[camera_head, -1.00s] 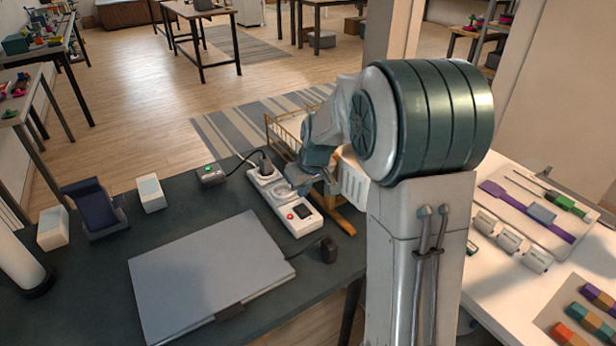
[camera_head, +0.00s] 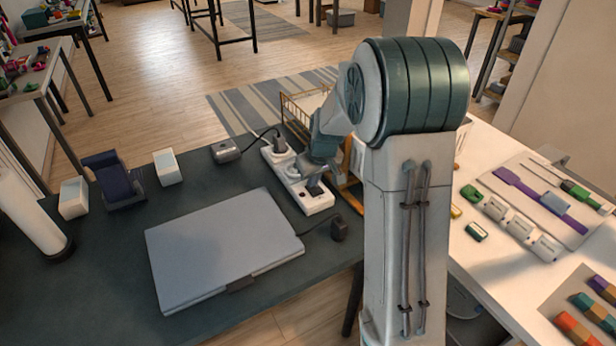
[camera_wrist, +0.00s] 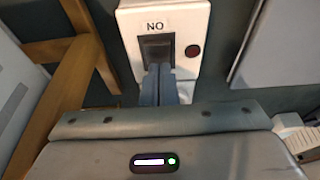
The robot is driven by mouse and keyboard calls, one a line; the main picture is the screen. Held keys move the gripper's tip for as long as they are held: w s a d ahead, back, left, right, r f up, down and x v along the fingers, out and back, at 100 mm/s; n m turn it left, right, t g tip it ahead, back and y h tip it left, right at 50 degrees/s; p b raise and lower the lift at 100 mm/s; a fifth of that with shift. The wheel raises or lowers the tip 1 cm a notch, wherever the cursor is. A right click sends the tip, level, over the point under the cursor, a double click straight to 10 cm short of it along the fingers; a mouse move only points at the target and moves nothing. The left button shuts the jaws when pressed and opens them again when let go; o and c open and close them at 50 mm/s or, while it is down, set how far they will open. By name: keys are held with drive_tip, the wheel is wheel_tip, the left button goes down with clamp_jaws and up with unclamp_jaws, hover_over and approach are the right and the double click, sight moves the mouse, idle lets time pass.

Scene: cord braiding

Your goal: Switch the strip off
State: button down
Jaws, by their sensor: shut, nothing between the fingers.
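The white power strip (camera_head: 317,202) lies on the dark table near its right edge, with a black plug (camera_head: 280,145) in its far end. In the wrist view the strip (camera_wrist: 187,16) shows a dark rocker switch (camera_wrist: 157,45), a label reading ON upside down, and a round dark red lamp (camera_wrist: 193,51) that looks unlit. My gripper (camera_head: 315,186) is over the strip's near end. In the wrist view my gripper (camera_wrist: 159,72) is shut and empty, its fingertips at the switch's near edge. Whether they touch it I cannot tell.
A closed grey laptop (camera_head: 220,245) lies left of the strip, with a black adapter (camera_head: 339,230) beside it. A small grey box (camera_head: 225,151) is cabled to the plug. A wooden rack (camera_head: 350,194) stands right of the strip. A white bench (camera_head: 490,270) with parts is farther right.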

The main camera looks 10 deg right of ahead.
drive_tip(key=shift+s+d+f, duration=0.15)
drive_tip(key=shift+d, duration=0.1)
drive_tip(key=shift+s+d+b, duration=0.2)
drive_tip(key=shift+s+b, duration=0.2)
drive_tip(key=shift+s, duration=0.35)
drive_tip(key=shift+r, duration=0.25)
drive_tip(key=p+v, duration=0.2)
drive_tip(key=v, duration=1.1)
drive_tip(key=shift+r, duration=0.35)
